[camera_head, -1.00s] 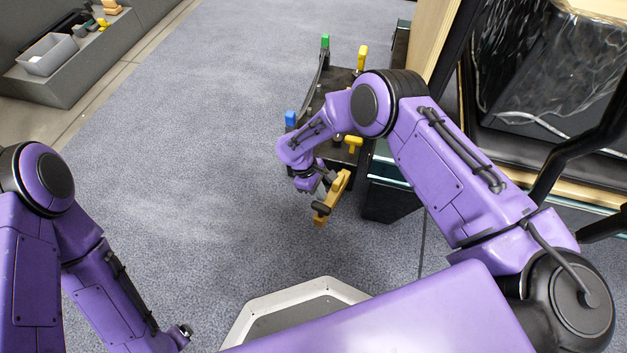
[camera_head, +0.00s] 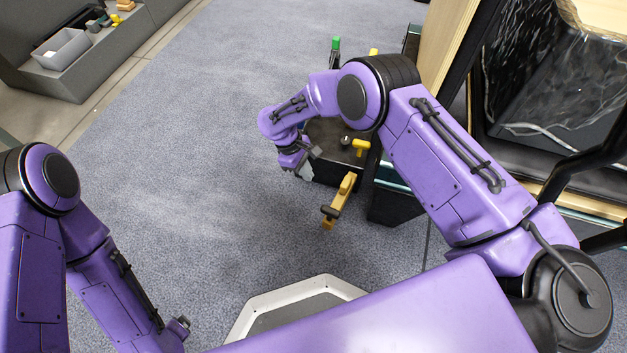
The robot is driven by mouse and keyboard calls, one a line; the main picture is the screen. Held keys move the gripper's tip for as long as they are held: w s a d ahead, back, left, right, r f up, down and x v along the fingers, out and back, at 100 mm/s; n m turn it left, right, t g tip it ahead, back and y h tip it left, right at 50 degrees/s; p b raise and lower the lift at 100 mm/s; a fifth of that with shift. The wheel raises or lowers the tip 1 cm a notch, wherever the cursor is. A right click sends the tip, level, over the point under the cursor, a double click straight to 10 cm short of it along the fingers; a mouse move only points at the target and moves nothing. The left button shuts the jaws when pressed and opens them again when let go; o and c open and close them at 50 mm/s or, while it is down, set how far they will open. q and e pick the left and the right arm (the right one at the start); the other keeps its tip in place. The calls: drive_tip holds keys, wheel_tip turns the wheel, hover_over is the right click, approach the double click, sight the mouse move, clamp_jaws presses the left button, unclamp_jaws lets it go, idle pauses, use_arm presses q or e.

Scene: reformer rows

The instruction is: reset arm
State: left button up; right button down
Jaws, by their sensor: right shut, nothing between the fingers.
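My right arm (camera_head: 440,155) comes in from the right and bends down at its elbow. Its gripper (camera_head: 306,170) is shut and empty, up and to the left of a yellow handle with a dark knob (camera_head: 344,194). A gap shows between the gripper and this handle in the picture. My left arm (camera_head: 110,295) hangs at the lower left, and its gripper is not visible.
A dark reformer part with yellow (camera_head: 361,147) and green (camera_head: 336,44) pieces lies behind my right arm. A dark-framed machine (camera_head: 540,90) stands at the right. A grey ledge with a bin (camera_head: 60,50) is at the upper left. The carpet (camera_head: 180,150) between is clear.

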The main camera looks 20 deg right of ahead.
use_arm(q)
drive_tip(key=shift+r, duration=0.25)
use_arm(e)
drive_tip(key=shift+v, duration=0.85)
